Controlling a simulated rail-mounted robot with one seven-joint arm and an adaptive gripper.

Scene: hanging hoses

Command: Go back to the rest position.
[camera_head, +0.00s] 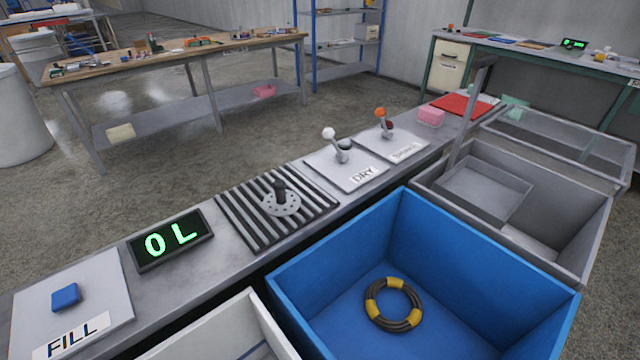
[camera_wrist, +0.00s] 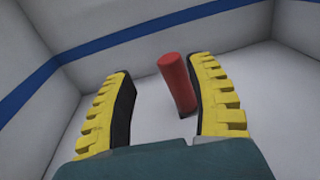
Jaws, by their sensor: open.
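My gripper (camera_wrist: 160,68) is open in the wrist view, with yellow ribbed fingers and dark inner pads. A red cylinder (camera_wrist: 178,84) shows between the fingers, nearer the right one; there is a gap to the left finger. I cannot tell whether it touches the right finger. Around them are the pale walls of a white bin (camera_wrist: 230,22) with a blue stripe. My gripper and arm do not show in the head view. Part of a white bin (camera_head: 235,330) shows there at the bottom edge, its inside mostly hidden.
A blue bin (camera_head: 490,250) holds a coiled black-and-yellow hose (camera_head: 394,305). A grey bin (camera_head: 590,235) stands behind it. The long bench carries a FILL button (camera_head: 66,297), a display (camera_head: 170,240) reading "0L", a slatted grate (camera_head: 245,215) and two levers. Open floor lies beyond.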

